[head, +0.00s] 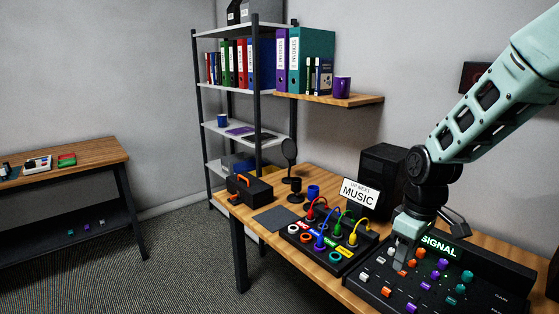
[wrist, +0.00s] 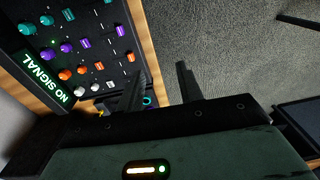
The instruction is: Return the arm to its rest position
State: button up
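My arm comes in from the upper right of the head view and bends down at a black joint. My gripper (head: 402,262) points down over the left part of a black mixer console (head: 435,303), close above its knobs. I cannot tell from the head view whether it touches them. In the wrist view the two dark fingers of my gripper (wrist: 163,82) stand apart with nothing between them. The console (wrist: 100,42) shows there at upper left, with white, orange, purple and teal knobs and a lit "NO SIGNAL" display (wrist: 45,75).
A patch box (head: 330,262) with coloured cables plugged in sits left of the console. A "MUSIC" sign (head: 361,192) and a black speaker (head: 382,172) stand behind. A wooden shelf (head: 345,99) holds binders and a purple mug (head: 342,88). Open floor (head: 190,270) lies left.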

jog(key=s+a+r, duration=0.4)
jog(key=s+a, duration=0.5)
jog(key=a, duration=0.1)
jog(key=s+a+r, duration=0.1)
jog(key=s+a, duration=0.1)
jog(key=s, duration=0.6)
jog(key=s+a, duration=0.2)
jog(key=s, duration=0.6)
jog(key=shift+a+r, duration=0.35)
jog(key=shift+r, duration=0.05)
jog(key=shift+w, duration=0.1)
